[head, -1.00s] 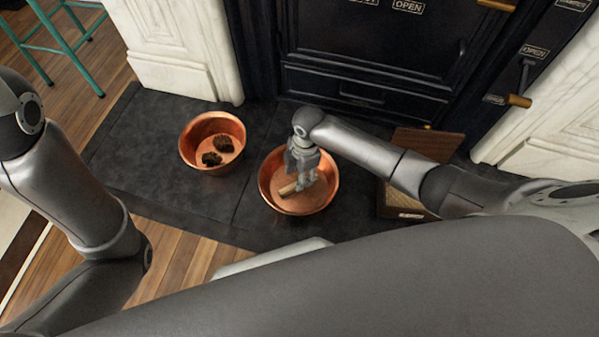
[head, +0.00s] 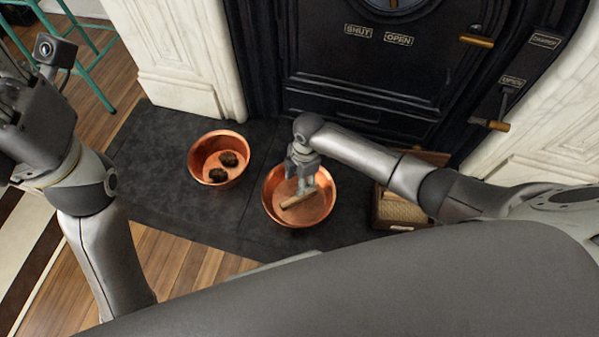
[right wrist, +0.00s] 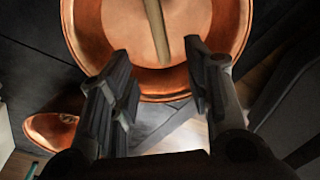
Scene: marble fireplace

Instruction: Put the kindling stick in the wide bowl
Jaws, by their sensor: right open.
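The wide copper bowl (head: 318,214) stands on the dark hearth slab. The kindling stick (head: 298,199) lies inside it, a short pale wooden piece. In the right wrist view the stick (right wrist: 157,30) lies in the bowl (right wrist: 88,30), ahead of the fingers and not between them. My right gripper (head: 302,184) is above the bowl; in the right wrist view its two fingers (right wrist: 160,90) are apart with nothing held. My left gripper (head: 22,110) is raised at the left edge of the head view; its fingertips are not clear.
A second copper bowl (head: 208,183) with two dark lumps stands left of the wide bowl. A wooden box (head: 400,215) stands to the right, partly behind my right arm. The black stove (head: 370,75) with brass handles is behind, between white marble pillars (head: 185,55). Bare slab lies at left.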

